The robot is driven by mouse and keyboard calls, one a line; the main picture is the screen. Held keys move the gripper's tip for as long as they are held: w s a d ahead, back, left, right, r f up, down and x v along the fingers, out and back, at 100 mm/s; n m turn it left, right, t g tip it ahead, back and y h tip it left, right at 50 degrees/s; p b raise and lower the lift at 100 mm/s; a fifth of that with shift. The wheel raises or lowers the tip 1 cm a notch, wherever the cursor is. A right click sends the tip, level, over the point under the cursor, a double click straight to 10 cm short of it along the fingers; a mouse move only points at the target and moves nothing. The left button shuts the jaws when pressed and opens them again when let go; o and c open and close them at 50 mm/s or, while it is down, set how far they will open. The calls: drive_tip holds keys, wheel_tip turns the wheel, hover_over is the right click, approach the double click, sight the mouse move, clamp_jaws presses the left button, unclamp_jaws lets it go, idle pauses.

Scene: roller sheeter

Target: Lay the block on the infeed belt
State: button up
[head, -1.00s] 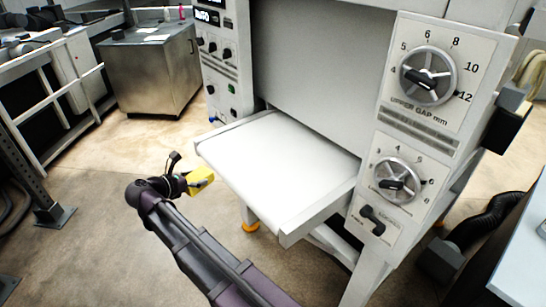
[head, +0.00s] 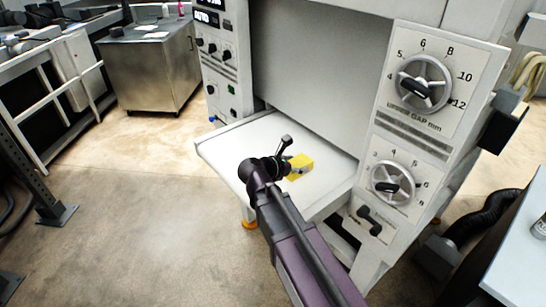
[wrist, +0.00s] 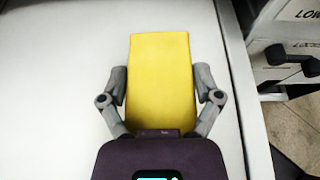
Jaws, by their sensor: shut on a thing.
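The yellow block (head: 300,166) is over the white infeed belt (head: 240,143) of the machine. My gripper (head: 285,167) is shut on it. In the wrist view the yellow block (wrist: 160,85) lies between the two grey fingers (wrist: 162,95), one at each long side. The white belt (wrist: 60,90) fills the background behind it, with the belt's side rail to the right. Whether the block touches the belt or hangs a little above it, I cannot tell. My arm hides the front part of the belt in the head view.
The machine's right panel carries an upper dial (head: 425,84), a lower dial (head: 399,183) and a black lever (head: 370,220). The left panel (head: 221,65) has several knobs. The belt's left part is bare. A steel cabinet (head: 150,75) stands far left.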

drive_tip(key=shift+d+r, duration=0.1)
drive_tip(key=shift+d, duration=0.85)
drive_tip(key=w+a, duration=0.3)
drive_tip(key=w+a+f+b, duration=0.1)
drive_tip(key=w+a, duration=0.2)
drive_tip(key=w, duration=0.1)
drive_tip(key=w+a, duration=0.3)
drive_tip(key=w, duration=0.1)
drive_tip(key=shift+w+a+f, duration=0.15)
drive_tip(key=shift+a+f, duration=0.05)
drive_tip(key=shift+w+a, duration=0.35)
drive_tip(key=shift+w, duration=0.05)
drive_tip(key=shift+w+a+f+b, duration=0.1)
drive_tip(key=shift+f+b, duration=0.3)
drive_tip(key=shift+b, duration=0.15)
drive_tip(key=shift+f+b, duration=1.45)
drive_tip(key=shift+f, duration=0.15)
